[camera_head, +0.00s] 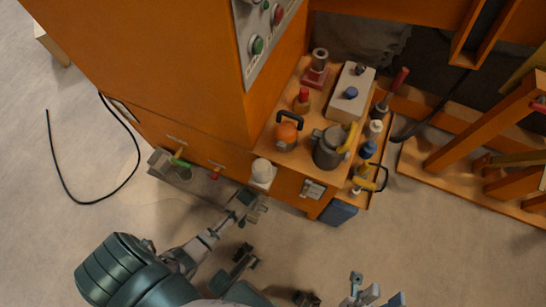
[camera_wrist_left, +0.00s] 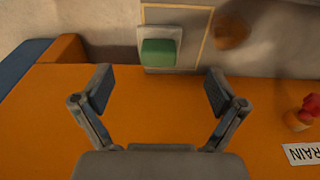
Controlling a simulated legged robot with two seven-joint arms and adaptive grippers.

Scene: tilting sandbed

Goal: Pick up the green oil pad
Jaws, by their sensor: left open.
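The green oil pad (camera_wrist_left: 158,52) shows in the left wrist view as a green block in a pale holder beyond the orange surface. A small green piece (camera_head: 180,162) sits at the grey tray on the cabinet's front in the head view; I cannot tell if it is the same pad. My left gripper (camera_wrist_left: 158,90) is open and empty, its fingers spread short of the pad on both sides. In the head view my left gripper (camera_head: 250,204) is near the cabinet's lower front, small. My right gripper (camera_head: 376,293) is at the bottom edge, fingers apart and empty, partly cut off.
A black cable (camera_head: 62,180) lies on the floor at left. A red knob (camera_wrist_left: 309,105) and a label (camera_wrist_left: 303,153) are at right in the wrist view.

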